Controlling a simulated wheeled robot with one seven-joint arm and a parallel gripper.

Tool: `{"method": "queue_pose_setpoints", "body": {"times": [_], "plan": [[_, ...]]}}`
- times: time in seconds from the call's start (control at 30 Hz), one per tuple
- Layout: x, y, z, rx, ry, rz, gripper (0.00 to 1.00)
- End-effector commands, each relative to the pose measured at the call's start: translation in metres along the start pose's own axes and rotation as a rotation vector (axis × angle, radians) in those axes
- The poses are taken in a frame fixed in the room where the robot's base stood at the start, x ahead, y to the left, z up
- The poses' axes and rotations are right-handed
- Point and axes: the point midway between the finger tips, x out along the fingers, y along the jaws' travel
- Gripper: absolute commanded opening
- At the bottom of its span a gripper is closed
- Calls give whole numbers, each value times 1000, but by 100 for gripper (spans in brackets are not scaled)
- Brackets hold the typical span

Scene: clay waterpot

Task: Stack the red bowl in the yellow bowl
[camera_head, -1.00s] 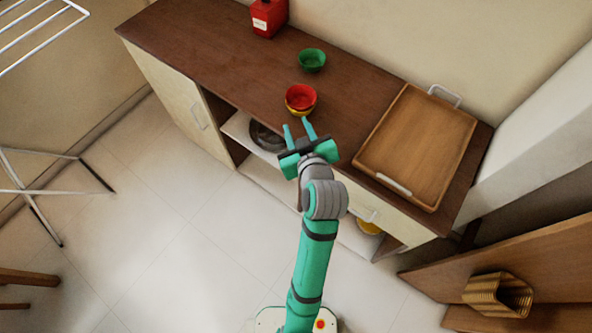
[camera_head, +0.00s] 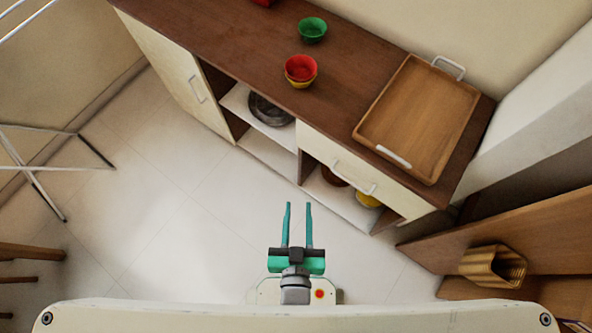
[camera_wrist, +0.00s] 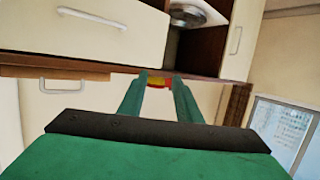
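The red bowl (camera_head: 300,68) sits inside the yellow bowl (camera_head: 300,84) on the brown countertop (camera_head: 240,50) in the head view. The yellow bowl shows only as a band below the red rim. My gripper (camera_head: 298,206) is off the counter, low in the head view over the floor. Its two teal fingers are apart with nothing between them. In the wrist view the fingers (camera_wrist: 158,80) point toward the cabinet, and a small red and yellow patch shows beyond their tips.
A green bowl (camera_head: 312,30) stands behind the stacked bowls. A wooden tray (camera_head: 372,133) lies at the right of the counter. Below are open shelves (camera_head: 268,152) with a dark round pan (camera_head: 268,110) and a drawer (camera_head: 350,166). A drying rack (camera_head: 45,130) stands at the left; floor is clear between.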

Motion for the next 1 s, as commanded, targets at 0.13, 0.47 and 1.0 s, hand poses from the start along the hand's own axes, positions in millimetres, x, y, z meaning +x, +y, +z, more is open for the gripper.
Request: {"method": "queue_pose_setpoints", "body": {"times": [0.13, 0.47, 1.0], "plan": [[-41, -1, 2, 4, 15, -12, 31], [-70, -3, -4, 10, 42, -29, 31], [-69, -3, -3, 10, 42, -28, 31]]}}
